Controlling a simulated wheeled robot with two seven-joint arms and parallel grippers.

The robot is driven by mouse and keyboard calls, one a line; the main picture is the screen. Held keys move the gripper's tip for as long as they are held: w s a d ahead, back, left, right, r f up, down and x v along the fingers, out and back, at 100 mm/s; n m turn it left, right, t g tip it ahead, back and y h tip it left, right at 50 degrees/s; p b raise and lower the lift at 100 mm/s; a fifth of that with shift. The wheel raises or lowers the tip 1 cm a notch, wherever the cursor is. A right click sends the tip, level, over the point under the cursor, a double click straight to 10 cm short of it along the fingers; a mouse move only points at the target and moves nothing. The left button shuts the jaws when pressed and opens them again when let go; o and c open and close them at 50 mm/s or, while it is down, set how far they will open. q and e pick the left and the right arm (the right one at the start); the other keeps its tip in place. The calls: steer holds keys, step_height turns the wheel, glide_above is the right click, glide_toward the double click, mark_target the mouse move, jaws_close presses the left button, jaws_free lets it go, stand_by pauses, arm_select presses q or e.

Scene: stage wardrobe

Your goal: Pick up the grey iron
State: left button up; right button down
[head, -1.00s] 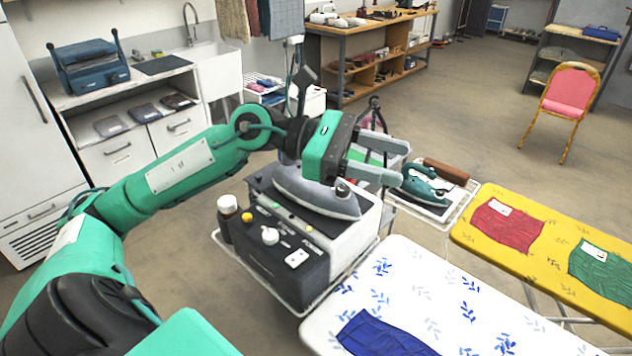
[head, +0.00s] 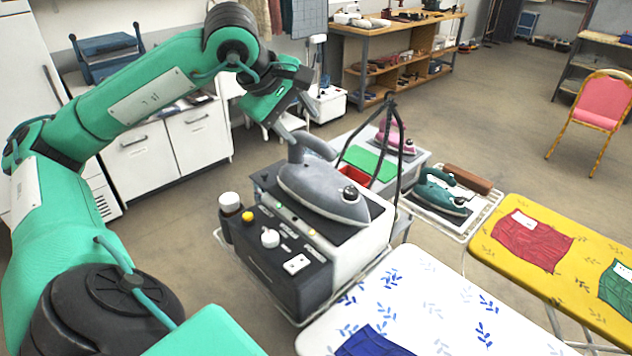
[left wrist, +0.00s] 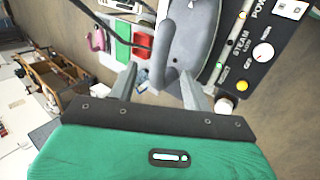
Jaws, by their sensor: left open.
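The grey iron (head: 320,192) rests on top of a black and white steam station (head: 292,255), its tip pointing right. My left gripper (head: 290,128) is open and tilted downward at the rear of the iron's handle, partly hidden behind its own body in the head view. In the left wrist view, the iron (left wrist: 193,40) lies ahead and the rear end of its handle shows between the two spread fingers (left wrist: 160,82). I cannot tell whether a finger touches it. My right gripper is not in view.
A dark cord stand (head: 398,150) rises just behind the iron. A teal iron (head: 440,197) and a pink iron (head: 393,138) stand farther right. The white ironing board (head: 420,300) lies in front.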

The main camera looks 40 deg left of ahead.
mark_target(309, 138)
arm_select(q)
steer(key=x, duration=0.3)
steer(key=shift+w+f, duration=0.1)
steer(key=shift+f, duration=0.05)
steer(key=w+f, duration=0.1)
steer(key=f+p, duration=0.1)
steer(key=w+a+f, duration=0.1)
steer(key=shift+w+f, duration=0.3)
steer(key=shift+f, duration=0.1)
steer(key=shift+w+d+f, duration=0.1)
steer(key=shift+w+f, duration=0.1)
steer(key=shift+f, duration=0.15)
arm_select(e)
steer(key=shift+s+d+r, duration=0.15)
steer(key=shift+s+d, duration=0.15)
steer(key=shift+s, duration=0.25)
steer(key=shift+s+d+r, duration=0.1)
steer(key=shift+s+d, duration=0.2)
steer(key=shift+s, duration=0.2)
arm_select(q)
jaws_close()
steer(key=shift+r, duration=0.2)
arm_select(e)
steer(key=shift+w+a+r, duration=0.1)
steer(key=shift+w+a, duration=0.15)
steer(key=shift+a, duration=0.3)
